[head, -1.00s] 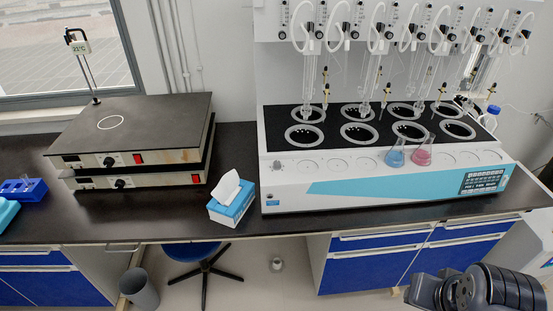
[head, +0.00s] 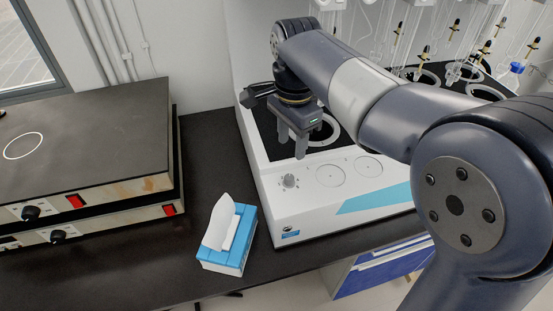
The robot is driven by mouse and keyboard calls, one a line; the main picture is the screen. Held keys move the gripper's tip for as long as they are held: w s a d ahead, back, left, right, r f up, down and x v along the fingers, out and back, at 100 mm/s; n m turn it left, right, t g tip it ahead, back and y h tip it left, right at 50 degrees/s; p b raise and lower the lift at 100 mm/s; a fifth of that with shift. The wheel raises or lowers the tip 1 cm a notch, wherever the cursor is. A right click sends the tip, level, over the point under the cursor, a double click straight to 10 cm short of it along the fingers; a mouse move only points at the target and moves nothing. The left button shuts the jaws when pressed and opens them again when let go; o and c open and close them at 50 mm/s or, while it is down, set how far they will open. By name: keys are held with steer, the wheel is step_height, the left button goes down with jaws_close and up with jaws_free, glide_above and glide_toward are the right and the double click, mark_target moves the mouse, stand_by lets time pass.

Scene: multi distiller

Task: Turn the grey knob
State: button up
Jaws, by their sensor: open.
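The grey knob (head: 289,181) is small and sits on the white front ledge of the multi distiller (head: 310,215), near its left front corner. My gripper (head: 290,147) points downward above and behind the knob, over the front left of the distiller. Its two fingers are apart with nothing between them, and they do not touch the knob. The knob is in plain view. My arm hides much of the distiller's right side and its heating wells.
A blue and white tissue box (head: 228,238) stands on the black bench left of the distiller. Two stacked hotplates (head: 90,150) with black knobs and red switches are at the left. Glass tubes (head: 400,40) hang above the distiller's wells. Bare bench (head: 205,150) lies between hotplates and distiller.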

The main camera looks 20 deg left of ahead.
mark_target(289, 177)
step_height(289, 177, down, 11)
steer(key=shift+r, duration=0.15)
stand_by(0.4)
jaws_close()
stand_by(0.3)
